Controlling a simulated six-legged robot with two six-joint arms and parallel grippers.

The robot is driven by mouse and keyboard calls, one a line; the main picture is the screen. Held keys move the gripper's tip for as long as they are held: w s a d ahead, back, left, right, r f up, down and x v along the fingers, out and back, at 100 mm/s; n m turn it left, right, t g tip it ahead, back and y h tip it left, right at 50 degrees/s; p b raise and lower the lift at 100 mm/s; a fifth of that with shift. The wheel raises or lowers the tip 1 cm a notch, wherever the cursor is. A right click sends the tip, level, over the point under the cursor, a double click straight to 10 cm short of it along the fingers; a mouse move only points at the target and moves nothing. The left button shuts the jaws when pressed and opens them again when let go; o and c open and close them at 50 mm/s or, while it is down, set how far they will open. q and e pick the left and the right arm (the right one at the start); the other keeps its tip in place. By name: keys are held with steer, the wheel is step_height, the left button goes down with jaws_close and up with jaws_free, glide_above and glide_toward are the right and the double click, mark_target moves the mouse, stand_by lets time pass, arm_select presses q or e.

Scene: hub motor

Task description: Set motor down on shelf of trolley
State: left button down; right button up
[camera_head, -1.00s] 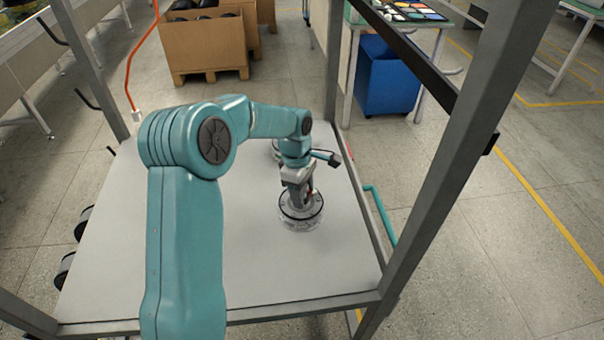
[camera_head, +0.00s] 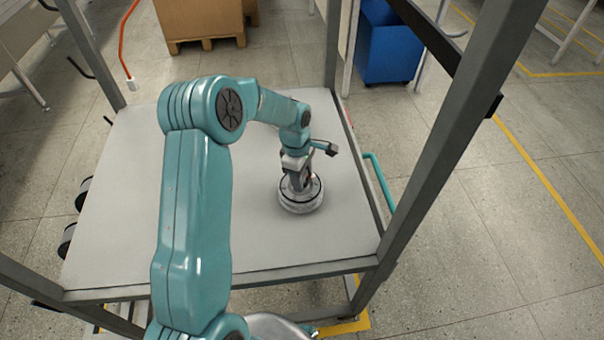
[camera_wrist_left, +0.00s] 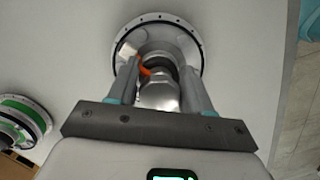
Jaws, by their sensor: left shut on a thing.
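The motor (camera_head: 301,197), a silver round hub with a dark ring, is at the trolley's shelf (camera_head: 265,245), right of its middle. It looks upright and at or just above the shelf surface; I cannot tell whether it touches. My left gripper (camera_head: 297,181) points down from above and is shut on the motor's central shaft. In the left wrist view the motor's flange (camera_wrist_left: 196,48) shows beyond the two fingers (camera_wrist_left: 160,90), with an orange piece and a white connector by the shaft. My right gripper is not in view.
Another motor with a green ring (camera_wrist_left: 22,118) sits on the shelf in the wrist view; my arm hides that area in the head view. Grey trolley posts (camera_head: 440,150) rise at the corners. A cardboard box (camera_head: 200,18) and blue bin (camera_head: 388,45) stand beyond. The shelf's front is clear.

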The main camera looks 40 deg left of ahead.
arm_select(q)
steer(key=shift+c, duration=2.4)
jaws_free()
steer(key=shift+f, duration=0.1)
steer(key=shift+r, duration=0.3)
steer(key=r, duration=0.4)
steer(key=a+r, duration=0.1)
steer(key=r, duration=0.6)
steer(key=shift+s+a+r+p, duration=0.2)
steer(key=shift+r+p, duration=0.1)
steer(key=shift+p, duration=0.05)
